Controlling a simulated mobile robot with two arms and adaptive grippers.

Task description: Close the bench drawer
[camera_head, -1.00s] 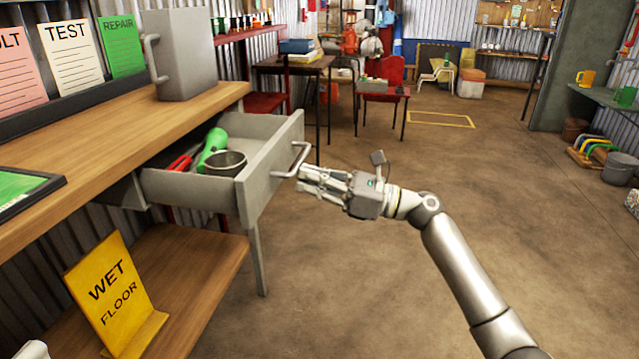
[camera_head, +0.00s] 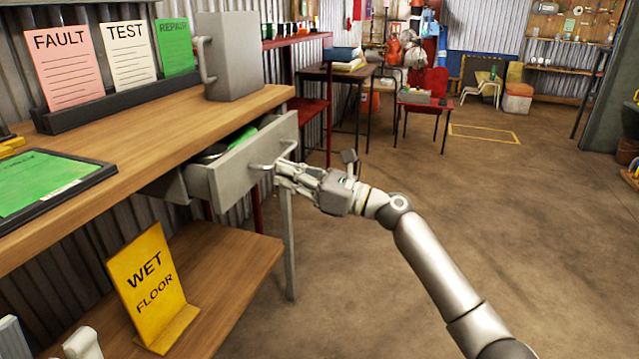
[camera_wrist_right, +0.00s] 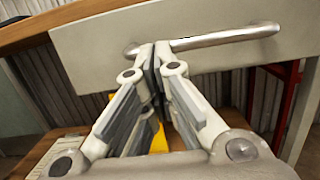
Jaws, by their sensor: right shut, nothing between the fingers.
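The grey bench drawer (camera_head: 245,168) is partly open under the wooden bench top (camera_head: 150,125). Its front and bar handle (camera_head: 272,160) face right. The green item (camera_head: 243,136) and a dark round rim (camera_head: 210,153) show inside; the rest is hidden by the front and bench top. My right gripper (camera_head: 279,172) is shut and empty, its fingertips at the drawer front by the handle. In the right wrist view the fingertips (camera_wrist_right: 154,50) meet the front (camera_wrist_right: 100,45) near the handle's left end (camera_wrist_right: 200,42). Pale parts of what looks like my left gripper (camera_head: 82,343) show at bottom left.
A grey jug-like container (camera_head: 232,60) stands on the bench top near its far end. A yellow wet floor sign (camera_head: 150,285) stands on the lower shelf (camera_head: 225,260). A bench leg (camera_head: 290,240) stands below the drawer. The floor to the right is open.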

